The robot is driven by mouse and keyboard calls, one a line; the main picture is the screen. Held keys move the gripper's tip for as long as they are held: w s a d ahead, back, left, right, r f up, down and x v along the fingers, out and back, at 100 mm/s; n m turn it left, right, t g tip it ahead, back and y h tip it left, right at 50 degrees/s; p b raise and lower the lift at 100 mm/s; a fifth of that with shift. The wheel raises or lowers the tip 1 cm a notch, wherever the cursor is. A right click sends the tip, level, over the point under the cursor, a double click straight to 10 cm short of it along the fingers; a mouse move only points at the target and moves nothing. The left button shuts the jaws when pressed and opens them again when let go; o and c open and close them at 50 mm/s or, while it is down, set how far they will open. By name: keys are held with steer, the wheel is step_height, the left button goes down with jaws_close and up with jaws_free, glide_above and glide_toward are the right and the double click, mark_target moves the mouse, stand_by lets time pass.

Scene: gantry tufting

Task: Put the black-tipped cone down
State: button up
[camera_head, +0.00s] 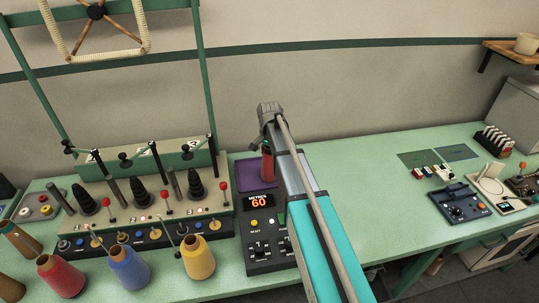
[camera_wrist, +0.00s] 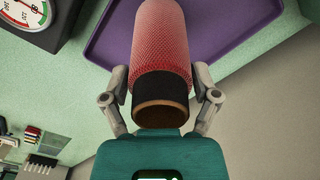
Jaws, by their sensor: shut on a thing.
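The cone (camera_wrist: 160,45) has red yarn, a black band and a brown tube end; in the head view (camera_head: 267,166) it is partly hidden by my arm. My gripper (camera_wrist: 160,82) is shut on it, one finger on each side near the black band. The gripper also shows in the head view (camera_head: 268,130), above the cone. A purple tray (camera_wrist: 105,35) lies beyond the cone in the wrist view; it also shows in the head view (camera_head: 244,174), behind the display box. I cannot tell whether the cone touches the tray.
A black box with a lit "60" (camera_head: 259,201) stands in front of the tray. Red (camera_head: 61,277), blue (camera_head: 130,269) and yellow (camera_head: 198,258) cones stand at the front left, before the green-framed machine (camera_head: 133,187).

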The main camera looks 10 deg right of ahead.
steer(key=shift+f, duration=0.1)
steer(key=o, duration=1.2)
steer(key=shift+c, duration=0.2)
step_height(320, 180, up, 12)
steer(key=p, duration=1.2)
steer(key=s+n, duration=0.9)
steer(key=s, duration=1.6)
steer(key=shift+s, duration=0.35)
